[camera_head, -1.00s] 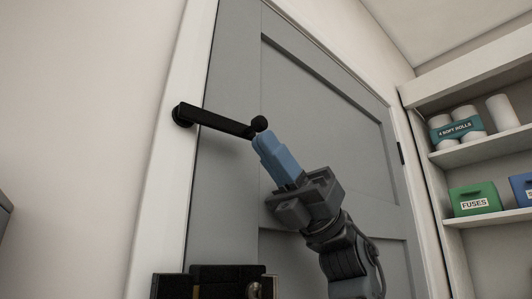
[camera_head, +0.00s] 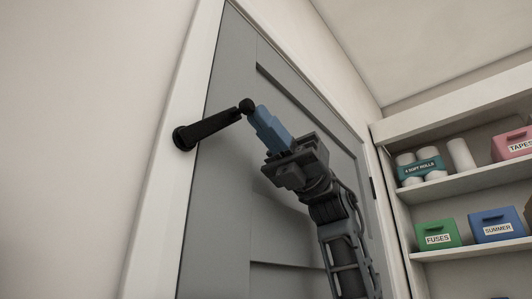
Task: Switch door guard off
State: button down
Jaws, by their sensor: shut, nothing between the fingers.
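The door guard is a black bar (camera_head: 208,129) in the head view. It is hinged at a round black mount (camera_head: 184,138) on the white door frame and reaches right across the edge of the grey door (camera_head: 228,170). Its free end carries a round black knob (camera_head: 247,106). My gripper (camera_head: 260,112) has blue fingers, shut and empty. Its tips are right beside the knob, on the knob's right side. I cannot tell whether they touch it. The bar now slants up toward the knob.
White shelves (camera_head: 450,192) stand at the right, holding soft rolls (camera_head: 421,167), a green FUSES box (camera_head: 437,234), a blue SUMMER box (camera_head: 497,226) and a pink TAPES box (camera_head: 513,143). A bare wall (camera_head: 90,130) is at the left.

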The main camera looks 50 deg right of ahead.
jog(key=a+r, duration=0.5)
jog(key=a, duration=0.1)
jog(key=shift+b, duration=0.3)
jog(key=shift+d, duration=0.1)
dwell(1.4)
